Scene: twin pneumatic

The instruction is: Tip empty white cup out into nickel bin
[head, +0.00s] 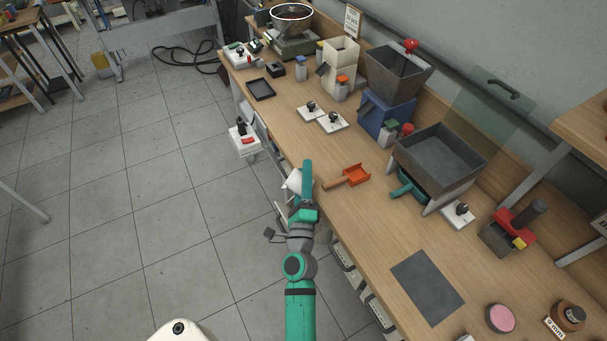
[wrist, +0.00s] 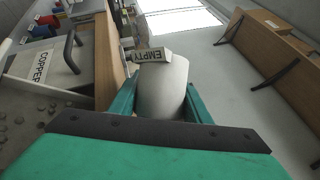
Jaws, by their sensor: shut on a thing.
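My gripper (head: 302,188) is shut on a white cup (head: 293,182), beside the table's left edge. In the wrist view the cup (wrist: 163,88) sits between the two teal fingers (wrist: 160,100), with a tag reading EMPTY at its far end. I cannot see into the cup. A bin labelled COPPER (wrist: 22,64) is at the left of the wrist view, with grey round pieces near it. Another container (wrist: 47,28) lies beyond it, its label unreadable. No label reading nickel can be made out, so I cannot tell which bin is the nickel one.
The wooden table (head: 345,215) holds an orange scoop (head: 352,176) near my gripper, a grey hopper tray (head: 440,155) and a dark mat (head: 427,287). Pale bins (head: 345,258) hang along the table's front side. The tiled floor (head: 150,200) on the left is mostly clear.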

